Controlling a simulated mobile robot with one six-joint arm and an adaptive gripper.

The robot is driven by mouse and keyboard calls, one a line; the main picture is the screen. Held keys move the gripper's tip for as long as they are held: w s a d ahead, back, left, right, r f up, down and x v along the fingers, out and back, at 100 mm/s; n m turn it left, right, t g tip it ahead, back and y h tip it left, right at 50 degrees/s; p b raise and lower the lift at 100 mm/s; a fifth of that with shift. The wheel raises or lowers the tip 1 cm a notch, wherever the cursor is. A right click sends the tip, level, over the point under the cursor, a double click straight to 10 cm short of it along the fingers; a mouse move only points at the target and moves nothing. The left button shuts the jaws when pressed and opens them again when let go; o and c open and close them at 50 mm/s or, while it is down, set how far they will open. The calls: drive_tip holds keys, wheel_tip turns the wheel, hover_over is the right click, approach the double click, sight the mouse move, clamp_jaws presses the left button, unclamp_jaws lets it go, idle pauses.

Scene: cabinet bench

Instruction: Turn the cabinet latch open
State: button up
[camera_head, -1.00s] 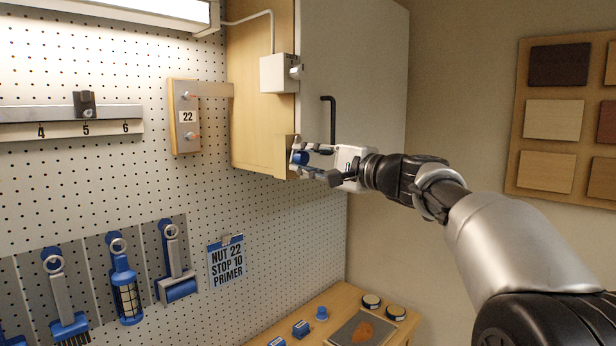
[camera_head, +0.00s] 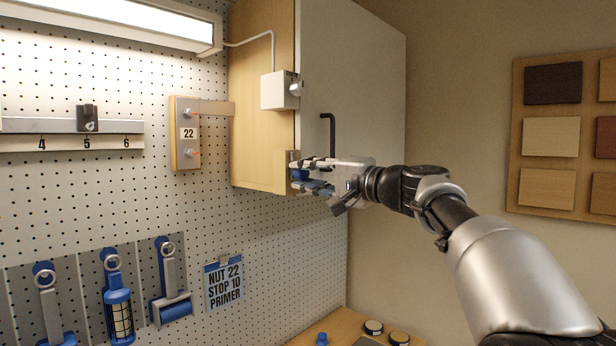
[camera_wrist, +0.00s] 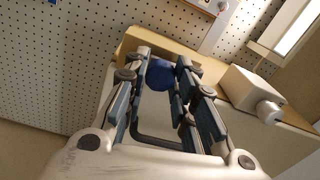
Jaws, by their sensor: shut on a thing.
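The cabinet latch shows as a blue knob (camera_head: 299,175) at the lower front edge of the white cabinet door (camera_head: 365,90). It also shows as a blue round shape (camera_wrist: 161,75) between the fingers in the wrist view. My gripper (camera_head: 304,174) reaches it from the right, with one finger above and one below. In the wrist view my gripper (camera_wrist: 165,60) has its fingers on either side of the knob, shut on it. The fingers hide part of the knob, and its exact turn angle cannot be told. The door looks closed against the wooden cabinet side (camera_head: 262,140).
A black door handle (camera_head: 332,132) stands just above my gripper. A white box with a round knob (camera_head: 281,90) sits on the cabinet edge higher up. A pegboard (camera_head: 130,210) with hanging tools fills the left. The space below the cabinet is clear down to the bench (camera_head: 330,326).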

drive_tip(key=o, duration=1.1)
drive_tip(key=v, duration=1.2)
drive_tip(key=s+a+f+n+g+h, duration=0.15)
drive_tip(key=s+f+g+h, duration=0.45)
drive_tip(key=s+f, duration=1.25)
drive_tip(key=s+d+f+n+h, duration=0.1)
drive_tip(key=s+d+f+h, duration=0.1)
drive_tip(key=s+d+f, duration=0.2)
drive_tip(key=s+d+f+n+h, duration=0.1)
drive_tip(key=s+d+f+h, duration=0.2)
drive_tip(key=s+f, duration=0.5)
drive_tip(key=s+d+f+n+h, duration=0.2)
drive_tip(key=s+d+f+h, duration=0.1)
drive_tip(key=s+f, duration=0.3)
drive_tip(key=shift+s+d+f+g, duration=0.2)
drive_tip(key=shift+d+f+g, duration=0.3)
drive_tip(key=shift+d, duration=0.3)
